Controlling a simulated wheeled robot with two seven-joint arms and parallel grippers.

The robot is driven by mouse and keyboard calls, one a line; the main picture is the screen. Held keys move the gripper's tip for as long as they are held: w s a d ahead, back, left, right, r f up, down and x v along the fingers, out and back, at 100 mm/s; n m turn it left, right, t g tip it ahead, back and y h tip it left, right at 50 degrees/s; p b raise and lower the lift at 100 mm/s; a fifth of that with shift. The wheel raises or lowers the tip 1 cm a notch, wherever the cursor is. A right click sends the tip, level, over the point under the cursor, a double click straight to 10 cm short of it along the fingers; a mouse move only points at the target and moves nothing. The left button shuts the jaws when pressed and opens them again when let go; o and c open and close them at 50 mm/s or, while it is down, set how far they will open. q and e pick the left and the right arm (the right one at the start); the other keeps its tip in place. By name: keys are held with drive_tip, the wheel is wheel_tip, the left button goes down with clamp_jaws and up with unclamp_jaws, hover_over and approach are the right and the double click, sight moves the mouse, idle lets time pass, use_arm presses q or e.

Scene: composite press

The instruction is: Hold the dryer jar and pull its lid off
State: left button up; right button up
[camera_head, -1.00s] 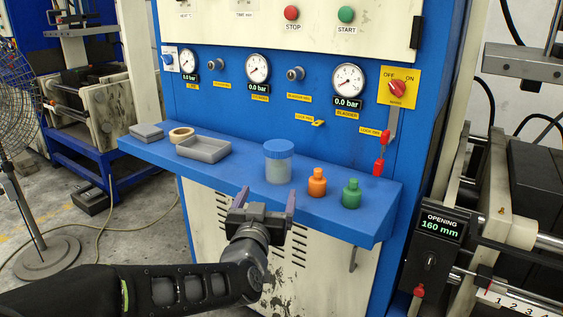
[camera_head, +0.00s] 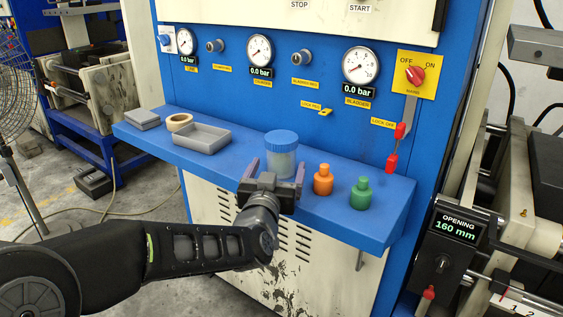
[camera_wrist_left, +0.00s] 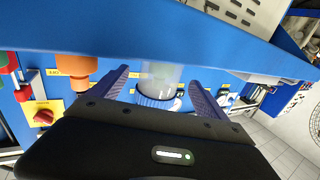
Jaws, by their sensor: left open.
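The dryer jar (camera_head: 281,163) is a clear, greyish cylinder standing upright on the blue shelf. Its ribbed blue lid (camera_head: 281,140) is on top. My left gripper (camera_head: 276,167) is open in front of the jar, with one finger toward each side of it. In the left wrist view the jar (camera_wrist_left: 161,77) and its lid (camera_wrist_left: 157,101) appear upside down between the two spread fingers (camera_wrist_left: 160,85), and neither finger visibly touches the jar. My right gripper is not in either view.
The blue shelf (camera_head: 330,212) also holds an orange bottle (camera_head: 323,181) and a green bottle (camera_head: 360,194) close to the jar's right. A grey tray (camera_head: 201,136), a tape roll (camera_head: 178,121) and a grey block (camera_head: 142,119) sit left. The blue panel stands behind.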

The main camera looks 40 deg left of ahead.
sight(280, 161)
use_arm(q)
drive_tip(key=shift+w+a, duration=0.1)
drive_tip(key=shift+w, duration=0.05)
drive_tip(key=x, duration=0.5)
drive_tip(key=shift+w+p, duration=0.1)
drive_tip(key=shift+p, duration=0.25)
drive_tip(key=shift+c, duration=0.3)
drive_tip(key=shift+r, duration=0.1)
drive_tip(key=c, duration=1.6)
